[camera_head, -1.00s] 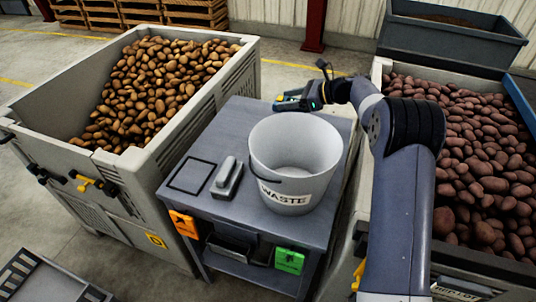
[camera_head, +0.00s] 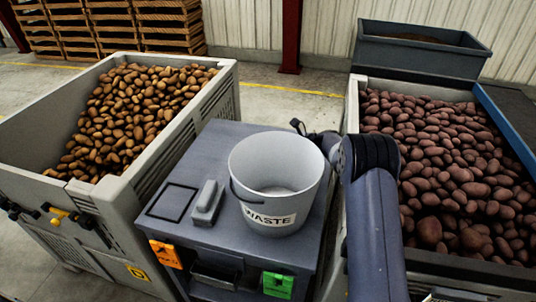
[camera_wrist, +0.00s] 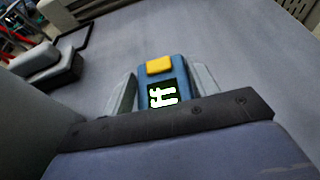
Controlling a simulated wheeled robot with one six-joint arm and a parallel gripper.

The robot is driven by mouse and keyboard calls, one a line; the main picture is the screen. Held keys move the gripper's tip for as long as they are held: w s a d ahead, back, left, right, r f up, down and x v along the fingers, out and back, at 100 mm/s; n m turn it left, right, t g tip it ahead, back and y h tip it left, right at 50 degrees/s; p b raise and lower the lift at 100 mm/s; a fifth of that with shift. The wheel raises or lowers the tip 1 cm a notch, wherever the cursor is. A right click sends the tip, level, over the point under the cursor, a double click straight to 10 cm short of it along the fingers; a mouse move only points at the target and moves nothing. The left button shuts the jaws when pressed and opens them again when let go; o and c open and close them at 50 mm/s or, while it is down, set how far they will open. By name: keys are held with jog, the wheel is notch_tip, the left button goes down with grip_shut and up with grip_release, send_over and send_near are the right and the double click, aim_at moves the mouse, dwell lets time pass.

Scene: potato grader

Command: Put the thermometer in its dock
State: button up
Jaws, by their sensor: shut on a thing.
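The thermometer (camera_wrist: 178,69) is blue with a yellow button and a small lit display. It sits between the pale fingers of my gripper (camera_wrist: 160,88), which is shut on it. In the head view the white bucket hides both the gripper and the thermometer. A long grey block with a raised, lighter top (camera_head: 207,201) stands on the bench left of the bucket; I cannot tell for sure whether it is the dock. It also shows at the left of the wrist view (camera_wrist: 48,65), apart from the gripper.
The white WASTE bucket (camera_head: 250,210) stands on the grey bench (camera_head: 215,145). A black square outline (camera_head: 173,202) is marked at the bench's left. Potato crates flank the bench on the left (camera_head: 172,128) and right (camera_head: 352,110). The bench's back left is clear.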

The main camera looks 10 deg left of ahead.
jog(key=shift+f, duration=0.25)
jog(key=shift+f, duration=0.15)
jog(key=o, duration=0.6)
jog(key=shift+f, duration=0.1)
jog(key=o, duration=0.5)
jog(key=shift+c, duration=0.2)
